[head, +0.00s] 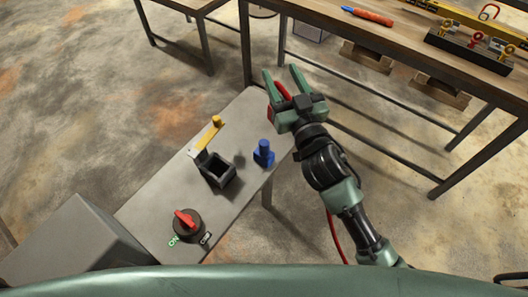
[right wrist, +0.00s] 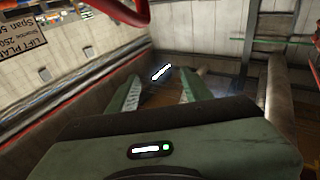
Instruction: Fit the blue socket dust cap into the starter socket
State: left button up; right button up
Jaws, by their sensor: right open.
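The blue socket dust cap (head: 264,154) stands upright on the grey bench (head: 249,112), near its right edge. The starter socket (head: 217,171) is a dark square open box to the left of the cap, and its opening looks empty. My right gripper (head: 283,77) is open and empty, above and beyond the cap near the bench's far end. In the right wrist view its two fingers (right wrist: 157,95) stand apart with nothing between them. Neither the cap nor the socket shows in that view. My left gripper is not in view.
A yellow-handled lever (head: 207,135) rises behind the socket. A red rotary switch (head: 187,222) sits at the bench's near end. A wooden table (head: 405,45) at the upper right holds a red and blue tool (head: 367,16) and a dark rack (head: 470,48). A red cable hangs along my right arm.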

jog(key=s+a+r+n+g+y, duration=0.35)
jog(key=a+r+n+y, duration=0.45)
jog(key=a+r+y, duration=0.3)
jog(key=s+a+r+n+g+y, duration=0.2)
jog(key=s+a+n+g+y, duration=0.2)
jog(key=s+a+n+g, duration=0.85)
jog(key=g+h, duration=0.2)
jog(key=h, duration=2)
send_over(265, 142)
jog(key=shift+n, duration=0.35)
jog(key=f, duration=1.8)
jog(key=shift+d+f, duration=0.15)
jog(key=shift+d, duration=0.15)
jog(key=shift+w+d+f, duration=0.1)
jog(key=shift+d+f, duration=0.1)
jog(key=shift+f, duration=0.1)
jog(key=f+p, duration=0.1)
jog(key=f, duration=0.1)
jog(key=f+p, duration=0.1)
jog(key=f, duration=0.1)
jog(key=a+f+p, duration=0.1)
jog(key=f, duration=0.1)
jog(key=shift+f, duration=0.45)
grip_shut()
